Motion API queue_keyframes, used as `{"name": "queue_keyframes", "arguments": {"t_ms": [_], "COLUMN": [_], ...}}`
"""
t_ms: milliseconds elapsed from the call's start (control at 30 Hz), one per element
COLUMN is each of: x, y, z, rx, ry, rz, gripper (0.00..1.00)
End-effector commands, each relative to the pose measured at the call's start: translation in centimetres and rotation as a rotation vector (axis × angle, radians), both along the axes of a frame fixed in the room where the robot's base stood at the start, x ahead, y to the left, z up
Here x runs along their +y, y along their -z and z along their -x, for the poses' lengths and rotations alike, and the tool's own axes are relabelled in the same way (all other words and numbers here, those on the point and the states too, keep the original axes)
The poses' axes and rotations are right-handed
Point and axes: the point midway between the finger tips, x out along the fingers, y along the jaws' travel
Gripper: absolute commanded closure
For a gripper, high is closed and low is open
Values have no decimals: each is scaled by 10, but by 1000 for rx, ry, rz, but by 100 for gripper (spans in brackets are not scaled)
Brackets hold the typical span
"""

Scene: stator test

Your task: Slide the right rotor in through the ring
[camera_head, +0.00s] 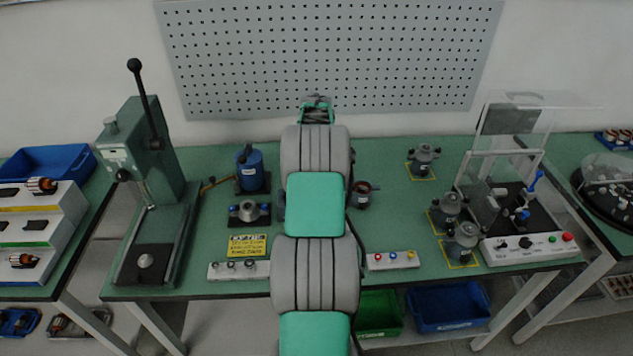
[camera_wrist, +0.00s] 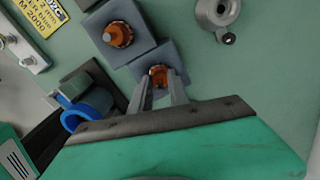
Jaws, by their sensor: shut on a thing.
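In the wrist view my gripper (camera_wrist: 161,82) has its two fingers closed about a copper-coloured rotor (camera_wrist: 157,72), the right one of two. This rotor is at a grey block; I cannot tell whether it still rests in it. The left rotor (camera_wrist: 118,34) stands on a neighbouring grey block (camera_wrist: 98,22), apart from my fingers. A grey round part with a central hole (camera_wrist: 218,12), which may be the ring, lies up and to the right, clear of my gripper. In the head view my arm hides the rotors and fingers.
A blue cylindrical unit (camera_head: 251,168) and a lever press (camera_head: 150,170) stand left of my arm. Several grey housings (camera_head: 423,160) and a test rig with a clear cover (camera_head: 510,200) stand right. A perforated panel (camera_head: 330,50) rises behind the green bench (camera_head: 400,225).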

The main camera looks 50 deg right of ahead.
Motion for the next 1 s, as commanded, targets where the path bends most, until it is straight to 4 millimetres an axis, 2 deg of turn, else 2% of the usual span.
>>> {"name": "queue_keyframes", "arguments": {"t_ms": [267, 1000], "x": [0, 0], "y": [-3, -55], "z": [-1, 0], "rx": [-2, -1], "ry": [0, 0], "rz": [1, 2], "gripper": [100, 100]}}
